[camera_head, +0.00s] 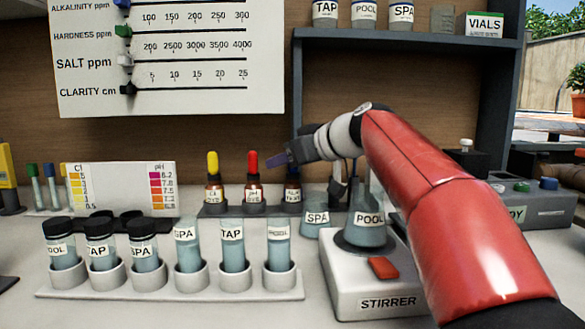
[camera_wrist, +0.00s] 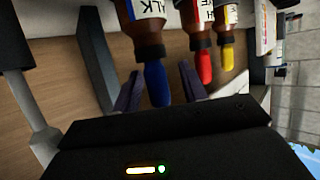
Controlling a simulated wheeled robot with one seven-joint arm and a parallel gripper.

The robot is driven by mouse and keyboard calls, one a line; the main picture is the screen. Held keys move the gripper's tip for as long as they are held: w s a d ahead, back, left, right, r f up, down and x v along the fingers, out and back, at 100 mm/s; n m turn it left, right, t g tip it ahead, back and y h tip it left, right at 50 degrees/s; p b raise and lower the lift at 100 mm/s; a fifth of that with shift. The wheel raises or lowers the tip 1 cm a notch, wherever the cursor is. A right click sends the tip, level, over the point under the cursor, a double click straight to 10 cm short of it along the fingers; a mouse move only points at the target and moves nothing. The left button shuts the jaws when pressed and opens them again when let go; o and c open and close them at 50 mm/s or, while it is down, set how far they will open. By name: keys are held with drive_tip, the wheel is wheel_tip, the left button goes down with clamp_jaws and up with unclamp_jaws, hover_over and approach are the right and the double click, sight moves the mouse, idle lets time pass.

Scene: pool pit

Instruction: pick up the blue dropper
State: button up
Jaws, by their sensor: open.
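The blue dropper (camera_wrist: 157,85) is the bulb on top of a brown bottle labelled ALK (camera_wrist: 147,38) in the wrist view. My gripper (camera_wrist: 160,72) is open, with one finger on each side of the blue bulb and a visible gap on both sides. In the head view the same bottle (camera_head: 293,196) stands at the right end of the dark dropper rack (camera_head: 228,211). My gripper (camera_head: 284,157) is above it there and hides the blue bulb. The bottle looks upright.
The red dropper (camera_head: 253,162) and yellow dropper (camera_head: 212,164) stand to the left in the same rack. A white tube rack (camera_head: 170,293) is in front. The stirrer (camera_head: 388,302) with a POOL beaker (camera_head: 366,222) and a SPA beaker (camera_head: 317,220) are close to the right.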

drive_tip(key=c, duration=0.7)
drive_tip(key=shift+r, duration=0.1)
drive_tip(key=shift+s+r, duration=0.15)
drive_tip(key=shift+r, duration=0.05)
wheel_tip(320, 180, up, 7)
drive_tip(key=p, duration=0.2)
drive_tip(key=s+b, duration=0.1)
drive_tip(key=s, duration=0.5)
drive_tip(key=s+b, duration=0.2)
drive_tip(key=s, duration=0.5)
drive_tip(key=s+b, duration=0.2)
drive_tip(key=s, duration=0.4)
drive_tip(key=shift+s+f, duration=0.3)
drive_tip(key=shift+s, duration=0.05)
drive_tip(key=shift+r, duration=0.1)
